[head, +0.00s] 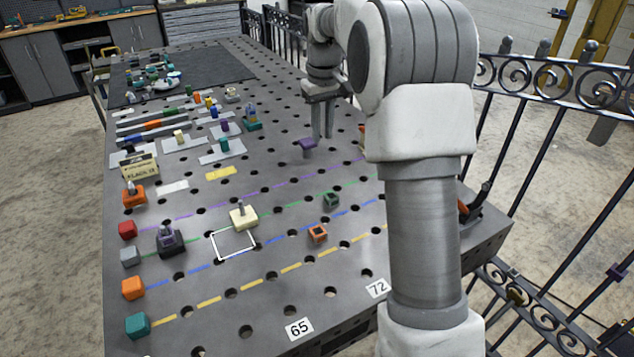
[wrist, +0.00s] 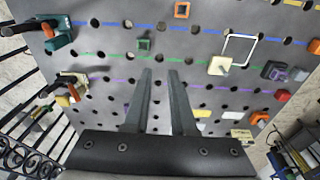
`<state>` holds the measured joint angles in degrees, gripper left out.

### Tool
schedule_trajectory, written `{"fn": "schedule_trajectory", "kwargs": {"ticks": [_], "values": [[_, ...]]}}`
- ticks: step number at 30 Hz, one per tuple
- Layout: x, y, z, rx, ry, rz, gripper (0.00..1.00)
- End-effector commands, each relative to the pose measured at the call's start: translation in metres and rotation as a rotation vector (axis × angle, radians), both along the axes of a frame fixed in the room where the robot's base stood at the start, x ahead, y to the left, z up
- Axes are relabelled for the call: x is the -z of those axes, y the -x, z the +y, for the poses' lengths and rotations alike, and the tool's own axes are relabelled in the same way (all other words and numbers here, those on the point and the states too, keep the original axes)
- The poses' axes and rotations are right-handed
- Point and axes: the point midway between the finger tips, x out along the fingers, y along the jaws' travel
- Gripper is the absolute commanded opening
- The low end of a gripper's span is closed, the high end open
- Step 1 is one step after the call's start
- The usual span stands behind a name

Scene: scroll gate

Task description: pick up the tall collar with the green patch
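A small dark green hollow square piece (head: 331,200) sits on the table by the green dashed line. It also shows in the wrist view (wrist: 144,44), beyond my fingertips. An orange hollow square piece (head: 318,233) sits nearer in the head view and at the top of the wrist view (wrist: 182,10). I cannot make out a separate green patch or compare their heights surely. My gripper (head: 323,136) hangs above the table on the far side of both pieces. In the wrist view its two fingers (wrist: 160,72) are apart with nothing held between them.
A cream block with a post (head: 243,215) touches or nearly touches a white square outline (head: 233,244). Coloured blocks line the left edge. An iron fence (head: 545,95) runs along the right.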

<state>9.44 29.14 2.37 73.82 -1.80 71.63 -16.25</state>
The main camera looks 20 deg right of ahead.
Motion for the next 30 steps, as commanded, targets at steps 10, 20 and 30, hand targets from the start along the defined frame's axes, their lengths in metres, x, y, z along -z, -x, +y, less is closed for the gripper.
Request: {"fn": "schedule_trajectory", "kwargs": {"ticks": [10,20,30], "values": [[0.068,-0.049,-0.028,-0.026,-0.019,0.083,0.24],[0.113,-0.053,-0.031,-0.031,-0.022,0.098,0.24],[0.183,-0.053,-0.031,-0.03,-0.021,0.096,0.24]]}}
